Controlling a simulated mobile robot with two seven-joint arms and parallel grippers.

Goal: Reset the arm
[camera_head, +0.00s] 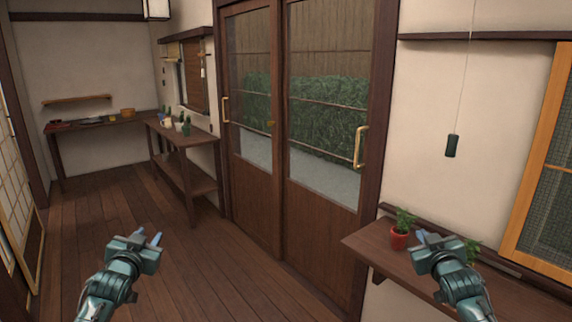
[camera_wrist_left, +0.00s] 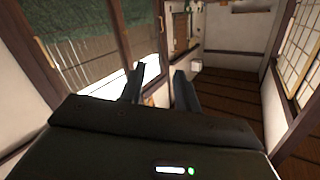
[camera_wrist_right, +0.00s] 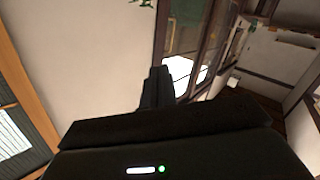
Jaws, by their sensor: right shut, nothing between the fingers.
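My left gripper (camera_head: 147,238) is raised over the wooden floor at the lower left of the head view. In the left wrist view its two fingers (camera_wrist_left: 158,88) stand apart with nothing between them. My right gripper (camera_head: 423,237) is at the lower right of the head view, in front of the wall shelf. In the right wrist view its fingers (camera_wrist_right: 157,88) are together and hold nothing. In the head view the right gripper partly covers the shelf and the plants on it.
A red potted plant (camera_head: 399,238) stands on the wall shelf (camera_head: 372,248), just left of my right gripper. Sliding glass doors (camera_head: 280,190) are ahead. A side table (camera_head: 165,136) with small plants is further back. The wooden floor (camera_head: 190,262) on the left is clear.

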